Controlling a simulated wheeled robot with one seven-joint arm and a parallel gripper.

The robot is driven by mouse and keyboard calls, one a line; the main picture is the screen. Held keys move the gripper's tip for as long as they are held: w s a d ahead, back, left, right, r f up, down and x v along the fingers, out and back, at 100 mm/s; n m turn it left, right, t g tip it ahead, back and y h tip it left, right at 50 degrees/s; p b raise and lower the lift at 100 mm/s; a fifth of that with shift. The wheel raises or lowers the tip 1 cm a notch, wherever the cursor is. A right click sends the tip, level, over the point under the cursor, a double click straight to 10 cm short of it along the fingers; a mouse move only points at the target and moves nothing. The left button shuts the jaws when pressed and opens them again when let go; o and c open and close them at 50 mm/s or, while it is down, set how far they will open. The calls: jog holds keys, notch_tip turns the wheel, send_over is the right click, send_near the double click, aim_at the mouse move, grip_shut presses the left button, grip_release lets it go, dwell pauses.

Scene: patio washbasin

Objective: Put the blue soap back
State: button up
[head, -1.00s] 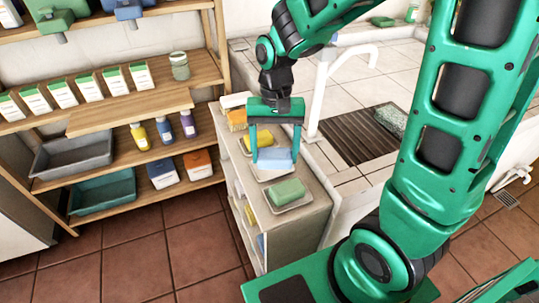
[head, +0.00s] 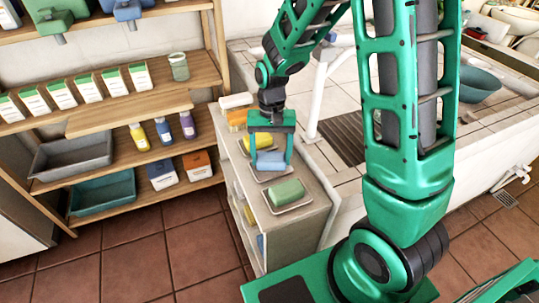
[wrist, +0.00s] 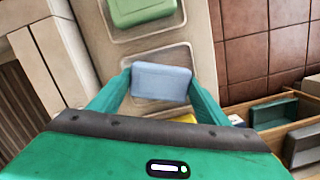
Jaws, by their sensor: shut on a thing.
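The blue soap (head: 268,159) is between the fingers of my gripper (head: 270,155), over a pale tray on the narrow cabinet top. In the wrist view, the fingers of my gripper (wrist: 160,85) are shut on the sides of the blue soap (wrist: 161,82). The pale tray (wrist: 152,48) shows around and below the soap. I cannot tell whether the soap touches the tray.
A green soap (head: 286,191) lies on the tray nearer me. Orange (head: 237,118) and yellow soaps stand behind. A shelf unit (head: 150,104) is on the left. The white tap (head: 316,95) and tiled basin are close on the right.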

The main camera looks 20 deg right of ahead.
aim_at(271, 153)
jog(key=o, duration=2)
jog(key=shift+f, duration=0.1)
jog(key=shift+c, duration=0.2)
notch_tip(271, 153, up, 12)
jog(key=w, duration=0.1)
jog(key=shift+w+d, duration=0.25)
jog(key=shift+d, duration=0.1)
jog(key=s+d+r, duration=0.1)
jog(key=s+d, duration=0.4)
jog(key=s, duration=0.3)
jog(key=s+d+r+m+t, duration=0.1)
jog(key=s+d, duration=0.5)
jog(key=s, duration=0.2)
jog(key=s+d+r+m, duration=0.1)
jog(key=s+d+r, duration=0.1)
jog(key=s+d, duration=0.3)
jog(key=s, duration=0.4)
jog(key=shift+d, duration=0.15)
